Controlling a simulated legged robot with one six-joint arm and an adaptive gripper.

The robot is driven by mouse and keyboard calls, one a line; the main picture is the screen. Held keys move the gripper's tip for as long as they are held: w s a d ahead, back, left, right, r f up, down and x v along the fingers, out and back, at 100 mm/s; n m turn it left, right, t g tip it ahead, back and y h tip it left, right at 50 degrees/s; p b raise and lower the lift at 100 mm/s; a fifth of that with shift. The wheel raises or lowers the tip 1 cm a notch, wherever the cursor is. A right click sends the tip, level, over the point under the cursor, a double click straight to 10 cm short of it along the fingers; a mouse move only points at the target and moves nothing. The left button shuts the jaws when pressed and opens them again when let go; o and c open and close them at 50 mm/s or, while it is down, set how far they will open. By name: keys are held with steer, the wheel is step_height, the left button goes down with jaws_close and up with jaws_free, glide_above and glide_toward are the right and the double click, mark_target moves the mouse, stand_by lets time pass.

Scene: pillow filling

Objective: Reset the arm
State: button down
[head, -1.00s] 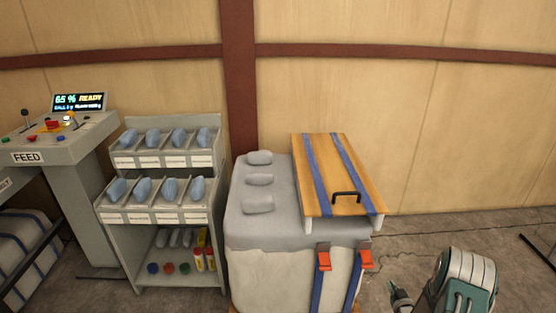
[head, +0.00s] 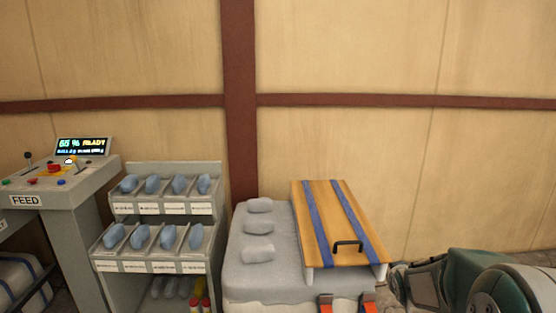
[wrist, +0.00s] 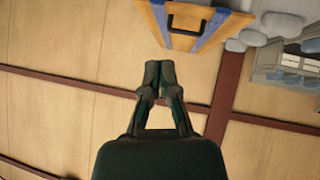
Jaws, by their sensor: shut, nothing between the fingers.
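My gripper (wrist: 160,68) shows in the middle of the wrist view, its two dark fingers together and nothing between them. It points toward the wooden board, with a gap of wall seen between. My arm (head: 470,284) shows at the bottom right of the head view, folded low beside the grey bale. The fingertips cannot be made out clearly in the head view.
The wooden board (head: 356,218) with blue straps and a black handle lies on the bale (head: 236,262), beside several grey pillows (head: 258,227). A rack (head: 160,219) of blue pillows and a FEED console (head: 55,182) stand left. The wall is bare on the right.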

steer(key=s+a+r+g, duration=0.1)
steer(key=s+a+r, duration=0.2)
steer(key=s, duration=0.7)
steer(key=s+a+r+g+y, duration=0.1)
steer(key=s+a+r+g, duration=0.1)
steer(key=s+a, duration=0.4)
steer(key=s+a+r+g+y, duration=0.1)
steer(key=s+a+r, duration=0.3)
steer(key=s, duration=1)
steer(key=shift+a+r+m, duration=0.3)
steer(key=shift+a, duration=0.1)
